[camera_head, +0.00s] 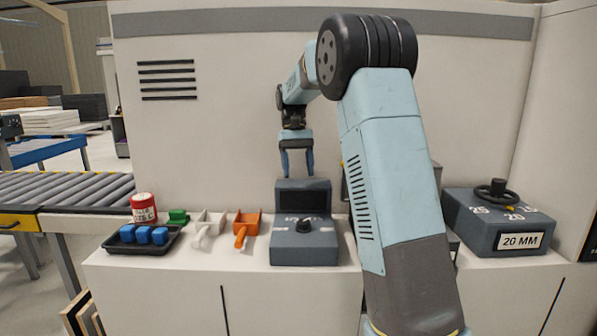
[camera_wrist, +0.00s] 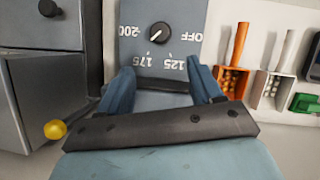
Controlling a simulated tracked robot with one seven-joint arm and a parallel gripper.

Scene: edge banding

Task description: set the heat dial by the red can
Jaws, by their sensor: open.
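The heat dial is a black knob (camera_head: 304,226) with a white pointer on a grey-blue control box (camera_head: 290,255). In the wrist view the dial (camera_wrist: 159,33) has the marks OFF, 125, 175 and 200 around it, and its pointer appears to lie toward the 175 side. The red can (camera_head: 144,208), with a white label, stands at the left behind a black tray; I cannot read its label. My gripper (camera_head: 297,166) points down above the box, its blue fingers apart and empty. In the wrist view its fingertips (camera_wrist: 163,78) are apart from the dial.
A black tray (camera_head: 172,243) of blue blocks, a green piece (camera_head: 178,216), a white scoop (camera_head: 207,228) and an orange scoop (camera_head: 246,229) lie left of the box. A 20 MM box (camera_head: 505,222) with a handwheel stands right. A yellow ball knob (camera_wrist: 55,129) shows in the wrist view.

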